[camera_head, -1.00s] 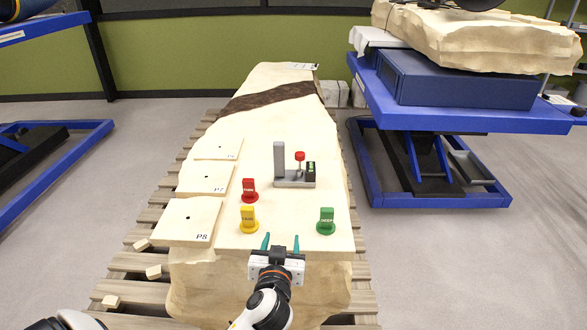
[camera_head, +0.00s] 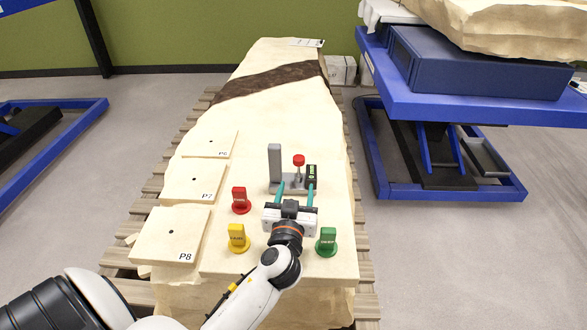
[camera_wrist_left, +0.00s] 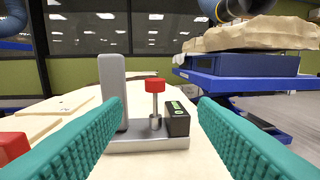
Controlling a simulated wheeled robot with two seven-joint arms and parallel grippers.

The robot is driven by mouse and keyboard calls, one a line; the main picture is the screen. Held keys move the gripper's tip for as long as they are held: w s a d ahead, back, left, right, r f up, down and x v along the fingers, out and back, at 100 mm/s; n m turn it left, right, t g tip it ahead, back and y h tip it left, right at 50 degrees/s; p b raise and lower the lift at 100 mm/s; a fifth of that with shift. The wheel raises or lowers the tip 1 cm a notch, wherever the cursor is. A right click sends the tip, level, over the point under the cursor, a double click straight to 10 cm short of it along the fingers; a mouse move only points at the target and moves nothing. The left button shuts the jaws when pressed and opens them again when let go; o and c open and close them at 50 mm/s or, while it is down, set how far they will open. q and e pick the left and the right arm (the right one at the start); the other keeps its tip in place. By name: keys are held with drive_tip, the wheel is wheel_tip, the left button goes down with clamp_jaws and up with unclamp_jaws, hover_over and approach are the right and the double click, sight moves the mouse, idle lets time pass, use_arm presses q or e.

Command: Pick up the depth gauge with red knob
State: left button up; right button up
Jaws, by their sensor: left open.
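The depth gauge (camera_head: 275,165) stands upright on the pale stone slab. It has a grey base, a tall grey post, a red knob on a thin stem and a small black block with a display. In the left wrist view the red knob (camera_wrist_left: 155,85) is near the middle, between the fingers and beyond their tips. My left gripper (camera_head: 296,187) is open and empty, just in front of the gauge, with teal fingers pointing at it. In the head view the fingers partly cover the gauge's base. My right gripper is not in view.
A red marker (camera_head: 240,203), a yellow marker (camera_head: 237,240) and a green marker (camera_head: 327,243) stand on the slab around my gripper. Flat labelled plates, including P8 (camera_head: 160,240), lie at the left. A blue lift table (camera_head: 490,110) stands apart at the right.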

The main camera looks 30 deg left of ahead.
sight(298, 166)
use_arm(q)
drive_tip(key=x, duration=0.6)
drive_tip(key=shift+a+f+p+x, duration=0.15)
drive_tip(key=shift+a+p+x, duration=0.05)
drive_tip(key=shift+x, duration=1.3)
drive_tip(key=shift+a+f+p+x, duration=0.15)
drive_tip(key=shift+f+x, duration=0.05)
drive_tip(key=shift+x, duration=1.25)
drive_tip(key=shift+s, duration=0.15)
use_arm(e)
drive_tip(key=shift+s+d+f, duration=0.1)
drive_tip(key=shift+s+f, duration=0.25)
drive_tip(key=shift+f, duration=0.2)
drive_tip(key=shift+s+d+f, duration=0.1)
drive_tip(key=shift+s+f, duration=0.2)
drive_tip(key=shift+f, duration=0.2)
use_arm(q)
drive_tip(key=shift+c, duration=0.4)
clamp_jaws()
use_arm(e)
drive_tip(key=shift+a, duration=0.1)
